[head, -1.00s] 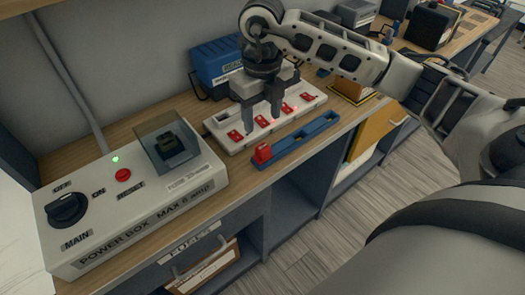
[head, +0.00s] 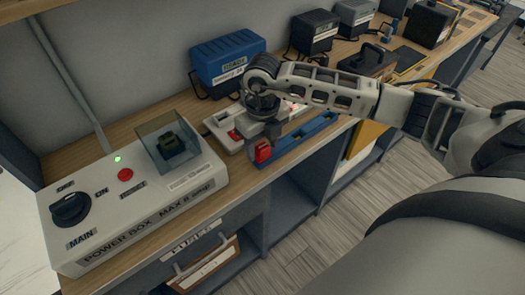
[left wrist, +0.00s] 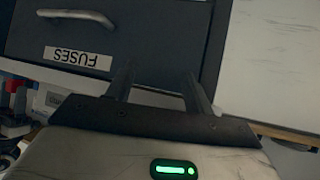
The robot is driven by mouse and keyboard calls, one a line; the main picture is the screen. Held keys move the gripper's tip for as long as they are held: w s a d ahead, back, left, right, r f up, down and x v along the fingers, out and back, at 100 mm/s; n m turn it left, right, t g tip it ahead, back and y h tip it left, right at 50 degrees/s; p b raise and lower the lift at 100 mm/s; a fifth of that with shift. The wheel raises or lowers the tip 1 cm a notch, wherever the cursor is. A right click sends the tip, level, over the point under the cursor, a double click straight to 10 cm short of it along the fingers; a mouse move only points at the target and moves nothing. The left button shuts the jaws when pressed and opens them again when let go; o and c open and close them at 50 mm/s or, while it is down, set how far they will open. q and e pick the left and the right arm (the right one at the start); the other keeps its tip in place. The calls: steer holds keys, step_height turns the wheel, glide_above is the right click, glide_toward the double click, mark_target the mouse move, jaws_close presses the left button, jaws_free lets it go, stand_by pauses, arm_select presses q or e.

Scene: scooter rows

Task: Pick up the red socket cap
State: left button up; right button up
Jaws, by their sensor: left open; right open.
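The red socket cap (head: 263,152) stands upright at the near left end of the blue rail (head: 312,133) on the bench. My right gripper (head: 261,142) comes down from above right at the cap, open. Its fingers show close to the cap, partly behind it; I cannot tell whether they touch it or stand on both sides of it. The white power strip (head: 216,126) with red switches lies behind, largely hidden by my right gripper and arm. My left gripper (left wrist: 158,88) shows only in the left wrist view, open and empty, in front of a dark drawer labelled FUSES.
The power box (head: 140,205) with its knob, red button and clear cover stands to the left on the bench. A blue case (head: 228,65) and several dark boxes stand behind. The bench's front edge is close to the rail.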

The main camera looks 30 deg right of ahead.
steer(key=c, duration=1.1)
